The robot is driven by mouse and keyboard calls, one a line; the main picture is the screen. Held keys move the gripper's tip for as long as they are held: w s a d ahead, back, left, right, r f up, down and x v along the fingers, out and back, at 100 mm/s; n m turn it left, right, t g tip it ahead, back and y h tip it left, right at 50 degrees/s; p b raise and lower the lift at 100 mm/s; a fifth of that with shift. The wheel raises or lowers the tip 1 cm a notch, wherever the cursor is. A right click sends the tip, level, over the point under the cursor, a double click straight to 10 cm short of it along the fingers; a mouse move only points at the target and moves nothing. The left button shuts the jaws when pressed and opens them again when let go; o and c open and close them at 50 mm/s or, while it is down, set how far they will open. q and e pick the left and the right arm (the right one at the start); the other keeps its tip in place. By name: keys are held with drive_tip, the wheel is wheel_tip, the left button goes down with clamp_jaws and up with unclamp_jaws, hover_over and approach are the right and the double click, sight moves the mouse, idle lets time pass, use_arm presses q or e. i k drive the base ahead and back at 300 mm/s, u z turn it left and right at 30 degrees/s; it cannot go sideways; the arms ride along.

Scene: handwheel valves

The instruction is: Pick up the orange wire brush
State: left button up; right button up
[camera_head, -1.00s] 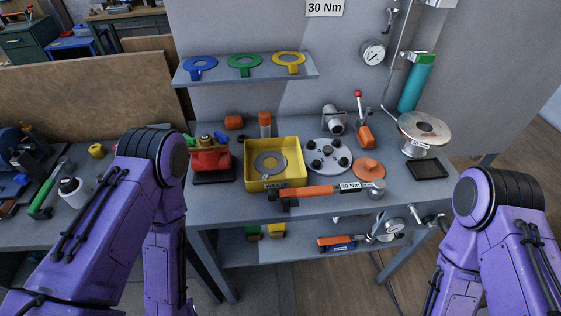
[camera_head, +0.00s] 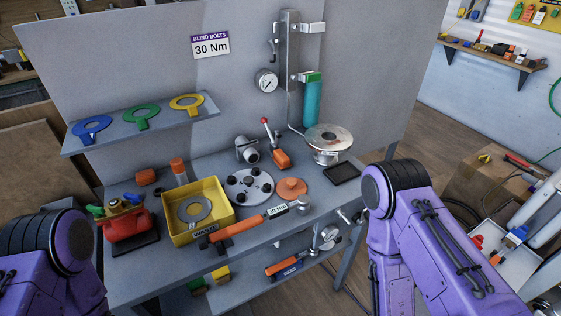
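I cannot pick out an orange wire brush for certain in the head view. Several orange things show on the grey bench. A long orange-handled tool (camera_head: 238,226) with a 30 Nm tag lies along the front edge, and another orange-handled tool (camera_head: 282,266) lies on the lower shelf. At the right edge, a blue-handled brush (camera_head: 516,236) and a red object (camera_head: 477,242) sit by a light tray. My purple left and right arms show at the lower left and right. Both grippers are out of the picture.
The bench holds a yellow bin (camera_head: 228,207) with a ring, a red container (camera_head: 127,224), a grey flange plate (camera_head: 250,189), an orange disc (camera_head: 291,187) and a round metal part (camera_head: 327,142). A cardboard box (camera_head: 487,180) stands at right.

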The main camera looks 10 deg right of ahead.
sight(282, 160)
drive_tip(key=u, duration=3)
drive_tip(key=k, duration=1.6)
drive_tip(key=z, duration=1.4)
